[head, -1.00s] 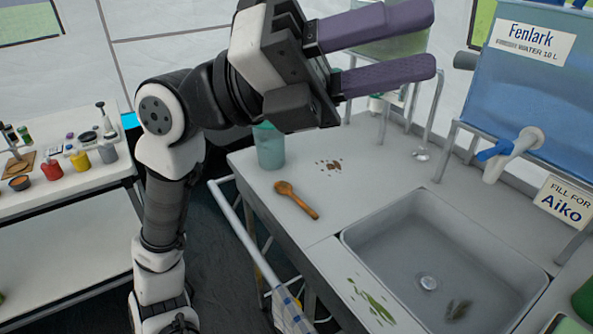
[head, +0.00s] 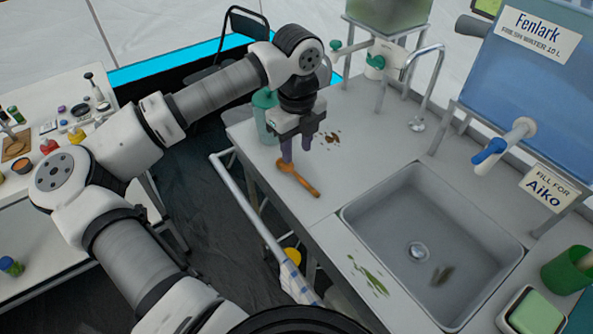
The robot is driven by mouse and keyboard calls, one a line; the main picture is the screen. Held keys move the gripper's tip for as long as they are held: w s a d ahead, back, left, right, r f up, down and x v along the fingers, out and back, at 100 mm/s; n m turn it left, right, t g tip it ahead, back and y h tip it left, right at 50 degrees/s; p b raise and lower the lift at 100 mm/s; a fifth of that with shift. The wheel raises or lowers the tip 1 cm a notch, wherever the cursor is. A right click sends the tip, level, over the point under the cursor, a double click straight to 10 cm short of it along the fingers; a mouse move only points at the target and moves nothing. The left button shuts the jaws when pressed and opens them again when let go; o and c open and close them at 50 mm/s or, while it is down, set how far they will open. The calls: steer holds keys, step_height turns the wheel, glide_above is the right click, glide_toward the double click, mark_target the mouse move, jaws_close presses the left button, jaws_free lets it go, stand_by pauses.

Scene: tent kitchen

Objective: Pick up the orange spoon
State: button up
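The orange-brown spoon (head: 302,180) lies on the grey counter left of the sink, its bowl toward the back left and its handle toward the front right. My gripper (head: 296,154) points down just above and behind the spoon's bowl end. Its two purple fingers are apart with a gap between them, and nothing shows in the gap. One fingertip overlaps the bowl end in the picture; I cannot tell whether it touches.
A tap (head: 425,85) and blue water tank (head: 530,75) stand behind.

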mark_target(300, 177)
step_height(300, 177, down, 4)
steer(key=shift+r, duration=0.25)
steer(key=shift+w+d+f+p, duration=0.1)
steer(key=shift+f+p, duration=0.35)
steer(key=shift+f, duration=0.45)
steer(key=shift+w+d+f+p, duration=0.15)
steer(key=shift+f+p, duration=0.35)
steer(key=shift+f, duration=0.4)
steer(key=shift+w+d+f+p, duration=0.1)
steer(key=shift+f+p, duration=0.35)
steer(key=shift+f, duration=0.45)
steer(key=shift+s, duration=0.1)
jaws_close()
